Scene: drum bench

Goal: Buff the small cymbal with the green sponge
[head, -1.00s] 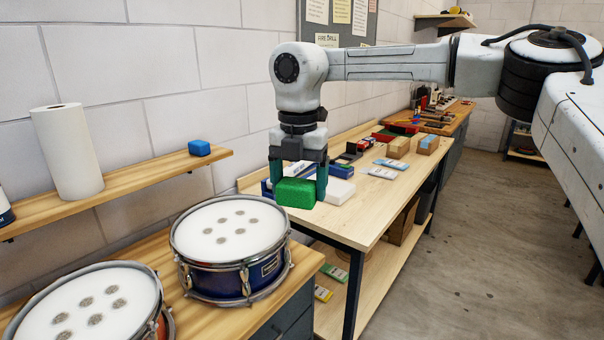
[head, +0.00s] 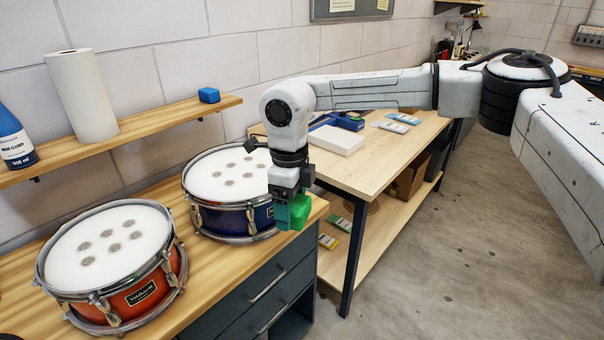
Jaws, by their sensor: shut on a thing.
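My gripper (head: 290,212) is shut on the green sponge (head: 301,212). It holds the sponge in the air, pointing down, near the front right edge of the drum bench and in front of the blue drum (head: 232,188). Part of the sponge is hidden behind the finger. I see no small cymbal in the head view.
A red drum (head: 110,264) stands on the wooden bench (head: 206,299), left of the blue drum. A shelf (head: 150,124) above carries a paper roll (head: 81,95), a spray bottle (head: 14,140) and a blue sponge (head: 209,95). A second table (head: 380,165) stands behind right.

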